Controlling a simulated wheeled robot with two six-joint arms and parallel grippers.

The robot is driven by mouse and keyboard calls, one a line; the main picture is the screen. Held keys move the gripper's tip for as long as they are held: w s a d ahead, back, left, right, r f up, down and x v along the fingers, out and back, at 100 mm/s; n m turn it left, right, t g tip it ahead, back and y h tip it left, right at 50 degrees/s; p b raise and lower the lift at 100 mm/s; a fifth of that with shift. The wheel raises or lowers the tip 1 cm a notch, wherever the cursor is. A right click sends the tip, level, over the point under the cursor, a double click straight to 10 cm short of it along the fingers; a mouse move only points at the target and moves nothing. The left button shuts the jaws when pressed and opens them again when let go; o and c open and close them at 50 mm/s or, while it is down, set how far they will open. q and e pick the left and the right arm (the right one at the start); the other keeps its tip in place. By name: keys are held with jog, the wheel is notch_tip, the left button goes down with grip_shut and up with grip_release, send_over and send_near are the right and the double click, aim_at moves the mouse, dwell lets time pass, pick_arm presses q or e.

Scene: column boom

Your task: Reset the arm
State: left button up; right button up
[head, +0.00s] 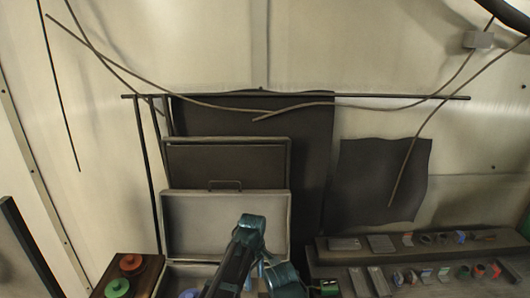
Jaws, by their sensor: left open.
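My left arm (238,258), with dark links and teal joints, rises from the bottom edge at the middle of the head view. It bends at a teal joint in front of the open grey case. My left gripper (284,279) is low in the picture, just right of that joint; its jaws are open, and its fingertips are hard to make out. I see nothing held in it. My right gripper is not in view.
The open grey case (225,222) stands behind my arm. A red spool (131,262) and a green spool (117,288) sit at the lower left. A stepped dark shelf (325,257) with several small items is at the right. Cables (230,107) hang across a dark rod.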

pick_arm(q)
jog(key=s+a+m, duration=1.1)
jog(key=s+a, duration=0.2)
jog(key=a, duration=0.1)
jog(key=s+d+f+m+b, duration=0.2)
jog(key=d+f+b, duration=0.3)
jog(key=f+b, duration=0.2)
jog(key=s+d+f+m+y+b, duration=0.1)
jog(key=s+d+f+b, duration=0.2)
jog(key=d+f+b, duration=0.3)
jog(key=shift+s+f+m+b, duration=0.25)
jog(key=shift+f+m+b, duration=0.15)
jog(key=shift+f+b, duration=0.5)
jog(key=shift+c, duration=0.2)
